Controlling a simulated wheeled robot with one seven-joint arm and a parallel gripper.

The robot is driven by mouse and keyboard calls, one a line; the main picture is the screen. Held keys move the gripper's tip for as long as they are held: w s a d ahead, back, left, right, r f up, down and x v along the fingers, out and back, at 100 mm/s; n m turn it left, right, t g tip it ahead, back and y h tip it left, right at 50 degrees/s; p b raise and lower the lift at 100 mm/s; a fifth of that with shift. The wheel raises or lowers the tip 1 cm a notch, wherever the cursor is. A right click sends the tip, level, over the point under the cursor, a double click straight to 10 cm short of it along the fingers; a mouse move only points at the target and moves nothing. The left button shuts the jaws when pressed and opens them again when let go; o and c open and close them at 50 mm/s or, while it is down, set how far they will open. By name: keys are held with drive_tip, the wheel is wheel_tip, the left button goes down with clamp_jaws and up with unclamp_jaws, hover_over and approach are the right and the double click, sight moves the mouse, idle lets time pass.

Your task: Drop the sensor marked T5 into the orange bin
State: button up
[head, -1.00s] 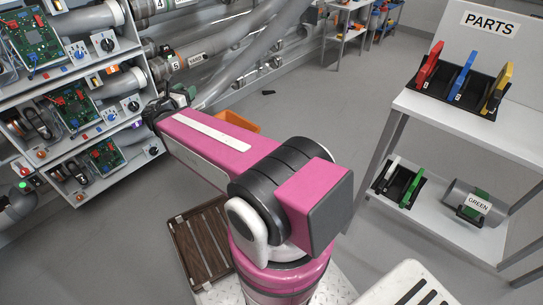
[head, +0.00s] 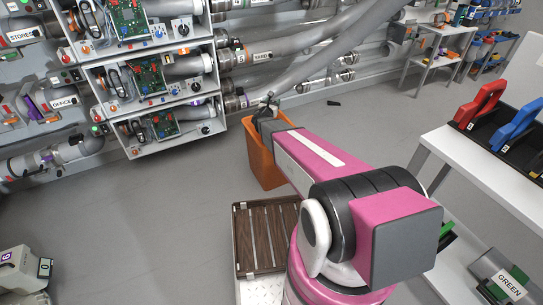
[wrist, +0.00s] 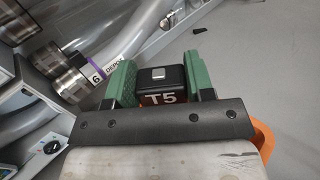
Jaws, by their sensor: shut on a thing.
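My gripper (wrist: 157,68) has green fingers in the wrist view, and they are shut on a black sensor (wrist: 163,84) marked T5. The orange bin (head: 260,157) stands on the floor in the head view, beyond the brown slatted tray. My gripper (head: 268,108) shows there at the height of the bin's top, by its rim; my arm covers the bin's right part. The held sensor cannot be made out in the head view. In the wrist view, part of the orange bin (wrist: 263,138) shows to the right of my gripper.
A rack of circuit boards (head: 150,85) and grey pipes (head: 300,55) stand behind and left of the bin. The brown slatted tray (head: 238,225) is in front of it. A parts shelf (head: 480,165) is at right. The floor at left is open.

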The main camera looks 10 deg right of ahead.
drive_tip(key=shift+w+d+f, duration=0.1)
drive_tip(key=shift+w+f, duration=0.2)
drive_tip(key=shift+f, duration=0.25)
drive_tip(key=shift+w+f, duration=0.3)
drive_tip(key=shift+f, duration=0.2)
wheel_tip(320, 180, down, 6)
drive_tip(key=shift+r, duration=0.2)
drive_tip(key=o, duration=1)
drive_tip(key=v, duration=1.1)
drive_tip(key=shift+d+f, duration=0.1)
drive_tip(key=shift+d, duration=0.05)
